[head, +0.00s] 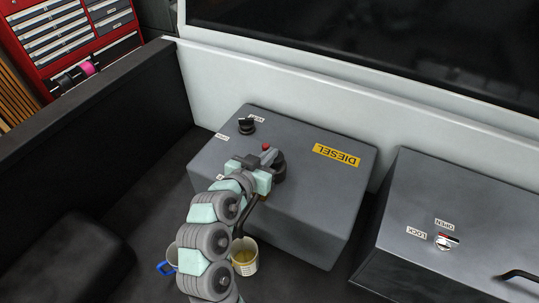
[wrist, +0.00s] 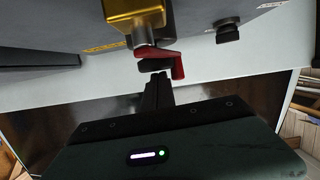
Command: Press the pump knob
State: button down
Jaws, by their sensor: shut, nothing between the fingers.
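The grey diesel tank (head: 320,185) has a small red knob (head: 266,147) on top, beside a round dark fitting (head: 279,168). My gripper (head: 262,174) is over the tank top, close to the red knob, and partly hides the fitting. In the wrist view my gripper (wrist: 157,92) is shut and empty. Its tip points at a red part (wrist: 177,66) beside a gold body with a grey stem (wrist: 136,18). The gap looks small; I cannot tell whether they touch.
A black knob (head: 246,125) with white labels stands at the tank's back left; it also shows in the wrist view (wrist: 228,32). A cup (head: 244,257) stands below the tank's front. A second grey box (head: 465,215) is at right. A white wall (head: 300,95) closes the back.

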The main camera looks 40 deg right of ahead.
jog(key=shift+f, duration=0.2)
notch_tip(320, 180, up, 4)
jog(key=shift+w+r+p, duration=0.1)
jog(key=shift+w+p, duration=0.05)
jog(key=shift+p, duration=0.3)
jog(key=b+v, duration=0.2)
jog(key=v, duration=0.8)
jog(key=shift+r, duration=0.15)
dwell(0.5)
jog(key=r, duration=0.1)
jog(key=a+r+p, duration=0.1)
jog(key=r+h, duration=0.1)
jog(key=shift+s+a+r+t+p, duration=0.25)
jog(key=shift+s+r+t+p, duration=0.05)
jog(key=shift+s+p, duration=0.05)
jog(key=shift+d, duration=0.1)
